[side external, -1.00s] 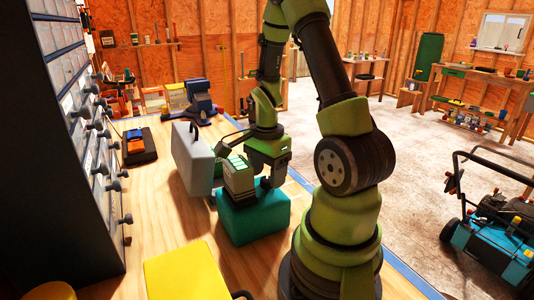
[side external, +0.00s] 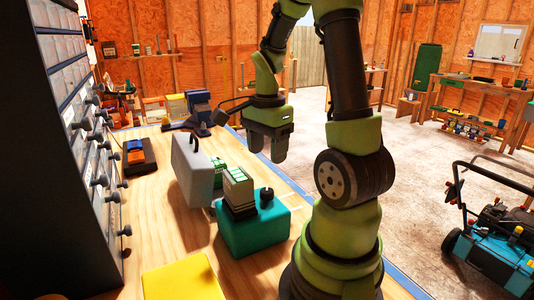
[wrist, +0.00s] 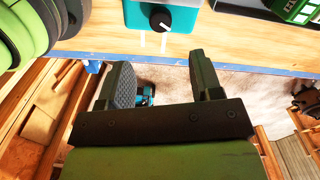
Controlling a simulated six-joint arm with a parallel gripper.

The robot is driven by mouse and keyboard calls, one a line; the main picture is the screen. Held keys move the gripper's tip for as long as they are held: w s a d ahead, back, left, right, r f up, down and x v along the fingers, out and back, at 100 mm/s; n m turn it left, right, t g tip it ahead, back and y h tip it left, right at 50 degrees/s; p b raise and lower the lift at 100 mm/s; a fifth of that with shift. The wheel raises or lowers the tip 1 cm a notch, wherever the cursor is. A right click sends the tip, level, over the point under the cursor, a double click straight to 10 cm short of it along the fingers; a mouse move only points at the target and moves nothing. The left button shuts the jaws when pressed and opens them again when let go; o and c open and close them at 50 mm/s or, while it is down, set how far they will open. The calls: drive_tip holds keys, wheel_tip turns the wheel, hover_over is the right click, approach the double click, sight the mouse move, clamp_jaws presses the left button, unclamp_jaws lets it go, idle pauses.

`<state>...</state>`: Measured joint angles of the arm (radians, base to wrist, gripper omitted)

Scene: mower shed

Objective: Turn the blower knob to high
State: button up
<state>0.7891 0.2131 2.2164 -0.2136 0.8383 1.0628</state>
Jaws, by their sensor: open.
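A teal box (side external: 250,232) stands on the wooden bench near its blue front edge, and its front part shows at the top of the wrist view (wrist: 135,12). A black round knob (side external: 266,194) sits on top of the box. In the wrist view the knob (wrist: 159,18) has a white pointer mark toward its lower side. Any setting labels cannot be read. My gripper (side external: 268,154) is open and empty, raised above and beyond the box, clear of the knob. Its two fingers (wrist: 164,82) are spread apart below the knob in the wrist view.
A drawer cabinet (side external: 85,120) lines the left. A mower (side external: 490,235) stands on the floor at right.

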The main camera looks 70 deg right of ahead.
sight(267, 191)
drive_tip(key=d+n+y, duration=0.4)
drive_tip(key=shift+t, duration=0.3)
drive_tip(key=x, duration=1)
drive_tip(key=shift+s+f, duration=0.25)
drive_tip(key=shift+s, duration=0.05)
